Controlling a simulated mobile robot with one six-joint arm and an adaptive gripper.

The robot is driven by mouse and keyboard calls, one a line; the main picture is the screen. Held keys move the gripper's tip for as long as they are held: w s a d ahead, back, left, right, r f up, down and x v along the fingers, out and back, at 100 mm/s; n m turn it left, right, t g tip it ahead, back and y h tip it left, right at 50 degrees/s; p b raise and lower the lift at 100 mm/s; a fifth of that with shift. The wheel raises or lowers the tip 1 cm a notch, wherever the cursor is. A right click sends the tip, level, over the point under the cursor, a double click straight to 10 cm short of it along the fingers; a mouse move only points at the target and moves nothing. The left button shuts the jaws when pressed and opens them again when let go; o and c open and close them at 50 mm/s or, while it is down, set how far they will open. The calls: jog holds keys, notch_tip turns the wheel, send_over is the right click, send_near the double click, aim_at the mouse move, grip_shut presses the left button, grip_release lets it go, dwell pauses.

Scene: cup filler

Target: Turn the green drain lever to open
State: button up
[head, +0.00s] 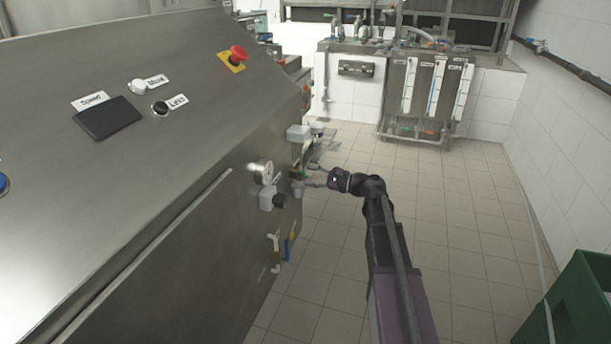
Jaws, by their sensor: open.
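The steel machine (150,240) fills the left side of the head view. A small green part (298,175), which may be the green drain lever, shows among the fittings on the machine's right end. My gripper (309,178) is open, with its fingers pointing left at these fittings, very close to the green part. The fingers and fittings are small here, so I cannot tell whether they touch. My arm reaches up from the bottom of the view to the gripper.
A pressure gauge (261,172) and a grey regulator (271,199) sit left of my gripper. A green crate (575,305) stands at lower right. Tiled floor (455,225) is clear.

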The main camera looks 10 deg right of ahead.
jog(key=shift+x, duration=1)
grip_shut()
